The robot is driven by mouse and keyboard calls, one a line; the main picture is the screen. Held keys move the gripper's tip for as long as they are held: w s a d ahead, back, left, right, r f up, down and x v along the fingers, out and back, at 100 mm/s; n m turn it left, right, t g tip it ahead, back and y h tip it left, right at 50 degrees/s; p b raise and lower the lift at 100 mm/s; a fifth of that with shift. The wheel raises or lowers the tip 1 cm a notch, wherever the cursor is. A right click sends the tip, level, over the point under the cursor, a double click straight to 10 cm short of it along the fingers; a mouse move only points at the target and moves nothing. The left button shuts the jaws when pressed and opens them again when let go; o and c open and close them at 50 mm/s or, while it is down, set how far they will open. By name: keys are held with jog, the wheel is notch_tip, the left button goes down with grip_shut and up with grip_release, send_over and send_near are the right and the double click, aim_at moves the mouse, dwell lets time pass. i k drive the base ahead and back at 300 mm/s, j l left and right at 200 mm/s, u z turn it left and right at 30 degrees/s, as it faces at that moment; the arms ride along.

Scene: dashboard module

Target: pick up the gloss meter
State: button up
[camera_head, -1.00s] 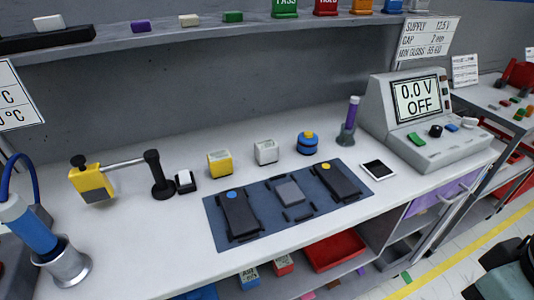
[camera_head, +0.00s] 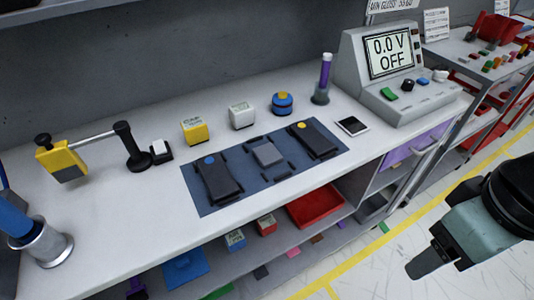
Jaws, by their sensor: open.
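Two small labelled boxes stand at the back of the white bench: a yellow one (camera_head: 194,131) and a pale grey-white one (camera_head: 242,116). Their print is too small to read surely; the pale box may be the gloss meter. A blue round device with a yellow top (camera_head: 282,103) stands to its right. My gripper (camera_head: 437,265) is at the lower right, over the floor in front of the bench. It is open and empty, well apart from the boxes.
A blue mat (camera_head: 205,203) with dark modules lies in front of the boxes. A power supply (camera_head: 396,75), a purple tool in a holder (camera_head: 323,80) and a flat dark-screened device (camera_head: 352,126) are to the right. A yellow lamp-like tool (camera_head: 62,160) is at left.

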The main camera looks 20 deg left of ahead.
aim_at(241, 115)
jog(key=j+u, duration=0.25)
jog(key=j, duration=0.45)
jog(key=j+u, duration=0.3)
jog(key=j, duration=0.35)
